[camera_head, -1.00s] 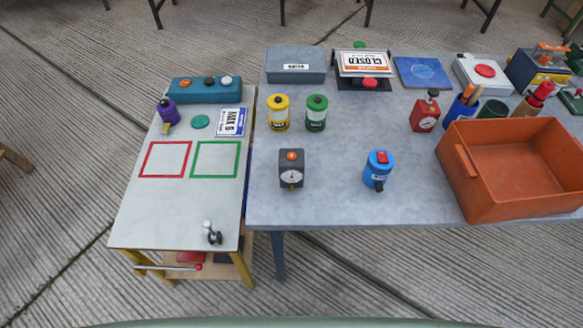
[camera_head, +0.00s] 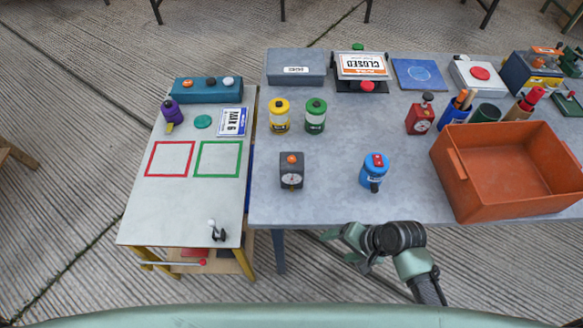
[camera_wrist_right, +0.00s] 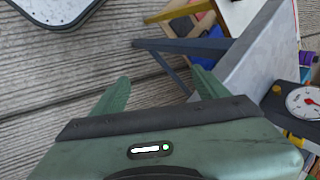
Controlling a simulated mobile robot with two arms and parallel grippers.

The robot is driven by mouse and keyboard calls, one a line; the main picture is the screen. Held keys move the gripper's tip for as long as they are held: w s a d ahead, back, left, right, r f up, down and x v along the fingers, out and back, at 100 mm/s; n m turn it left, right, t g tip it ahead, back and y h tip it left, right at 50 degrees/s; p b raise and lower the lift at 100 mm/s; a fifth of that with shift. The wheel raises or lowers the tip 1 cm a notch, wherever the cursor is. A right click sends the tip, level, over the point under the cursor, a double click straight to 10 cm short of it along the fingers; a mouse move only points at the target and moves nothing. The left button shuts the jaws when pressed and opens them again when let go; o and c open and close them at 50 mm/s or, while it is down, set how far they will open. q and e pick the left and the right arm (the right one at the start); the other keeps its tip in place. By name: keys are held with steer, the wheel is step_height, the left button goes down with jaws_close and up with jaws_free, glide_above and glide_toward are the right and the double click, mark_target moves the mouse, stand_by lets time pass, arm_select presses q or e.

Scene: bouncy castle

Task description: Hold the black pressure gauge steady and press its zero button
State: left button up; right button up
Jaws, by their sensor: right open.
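The black pressure gauge (camera_head: 291,171) stands upright on the grey table, left of the middle of the head view. It has a white dial on its front and an orange button (camera_head: 291,159) on top. In the right wrist view the gauge's dial (camera_wrist_right: 305,103) shows at the right edge, partly cut off. My right gripper (camera_head: 340,243) is open and empty in front of the table's front edge, to the right of the gauge and apart from it. Its two green fingers (camera_wrist_right: 160,92) are spread in the right wrist view. My left gripper is not in view.
A blue canister (camera_head: 374,172) stands right of the gauge, and an orange bin (camera_head: 475,195) is farther right. Yellow (camera_head: 280,117) and green (camera_head: 315,116) canisters stand behind. A lower white table (camera_head: 150,215) adjoins on the left. The grey tabletop (camera_head: 330,195) around the gauge is clear.

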mark_target(295, 176)
steer(key=w+a+r+m+y, duration=0.1)
steer(key=w+r+m, duration=0.1)
steer(key=w+a+r+m+y, duration=0.1)
steer(key=w+r+m, duration=0.1)
steer(key=r, duration=0.1)
steer(key=w+a+r+m+y, duration=0.1)
steer(key=w+a+r+m, duration=0.1)
steer(key=shift+w+r+y, duration=0.2)
steer(key=shift+y, duration=0.1)
steer(key=w+r+m+y, duration=0.1)
steer(key=w+m, duration=0.2)
steer(key=w+r+m+y, duration=0.1)
steer(key=w+m, duration=0.2)
steer(key=w+r+m+t+y, duration=0.1)
steer(key=w+r+m, duration=0.1)
steer(key=w, duration=0.1)
steer(key=shift+w+d+m, duration=0.15)
steer(key=shift+d+m, duration=0.05)
steer(key=shift+m, duration=0.2)
steer(key=b+x, duration=0.5)
steer(key=x, duration=0.1)
steer(key=shift+f, duration=0.3)
steer(key=shift+w+a+f, duration=0.1)
steer(key=shift+w+a, duration=0.05)
steer(key=shift+a, duration=0.35)
steer(key=shift+w+a+f, duration=0.1)
steer(key=shift+a, duration=0.35)
steer(key=shift+x, duration=0.85)
steer(key=shift+c, duration=0.3)
steer(key=c, duration=1.1)
